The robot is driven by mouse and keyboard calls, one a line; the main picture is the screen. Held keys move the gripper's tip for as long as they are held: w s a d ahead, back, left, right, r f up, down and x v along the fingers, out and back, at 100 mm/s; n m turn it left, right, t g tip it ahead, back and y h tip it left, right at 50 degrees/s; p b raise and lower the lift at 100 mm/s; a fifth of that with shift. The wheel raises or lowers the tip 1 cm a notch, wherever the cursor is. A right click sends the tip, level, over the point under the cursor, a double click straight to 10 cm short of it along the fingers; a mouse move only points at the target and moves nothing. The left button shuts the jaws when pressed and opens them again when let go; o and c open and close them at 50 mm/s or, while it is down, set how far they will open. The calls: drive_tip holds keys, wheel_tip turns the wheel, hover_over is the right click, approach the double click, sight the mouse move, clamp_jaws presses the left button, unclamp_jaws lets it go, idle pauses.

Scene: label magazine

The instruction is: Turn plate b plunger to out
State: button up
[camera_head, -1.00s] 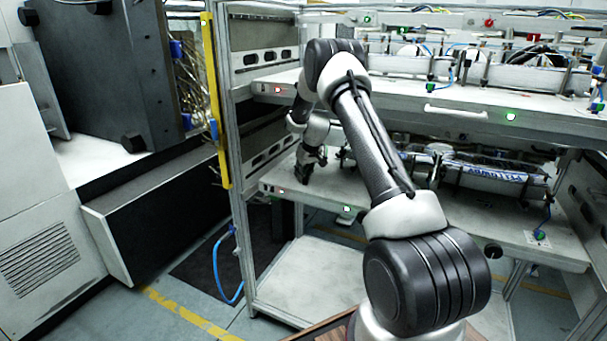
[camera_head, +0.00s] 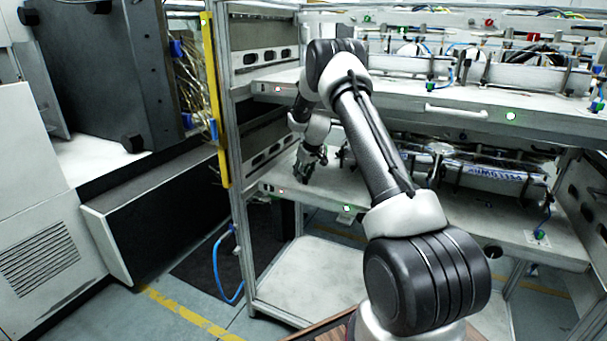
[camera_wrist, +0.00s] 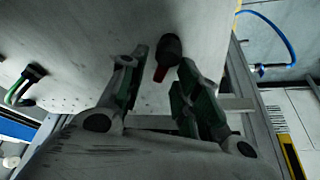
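In the wrist view a dark knob with a red tip, which looks like the plunger (camera_wrist: 168,50), stands out from a pale plate (camera_wrist: 85,40). I cannot read any label marking it as plate b. My gripper (camera_wrist: 162,65) is open, with one finger on each side of the plunger; whether either finger touches it is unclear. In the head view my gripper (camera_head: 311,163) is at the left end of the lower shelf plate (camera_head: 385,200). The plunger is not distinguishable there.
A lettered roll (camera_head: 495,176) sits on the lower shelf to the right. The yellow-edged frame post (camera_head: 215,110) stands left of my gripper. A cable plug (camera_wrist: 35,72) is at left in the wrist view.

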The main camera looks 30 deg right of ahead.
drive_tip(key=shift+s+r, duration=0.1)
drive_tip(key=shift+r, duration=0.1)
drive_tip(key=s, duration=0.4)
drive_tip(key=s+d, duration=0.1)
drive_tip(key=s, duration=0.3)
drive_tip(key=s+d, duration=0.1)
drive_tip(key=s, duration=0.3)
drive_tip(key=shift+s+r, duration=0.1)
drive_tip(key=shift+r, duration=0.25)
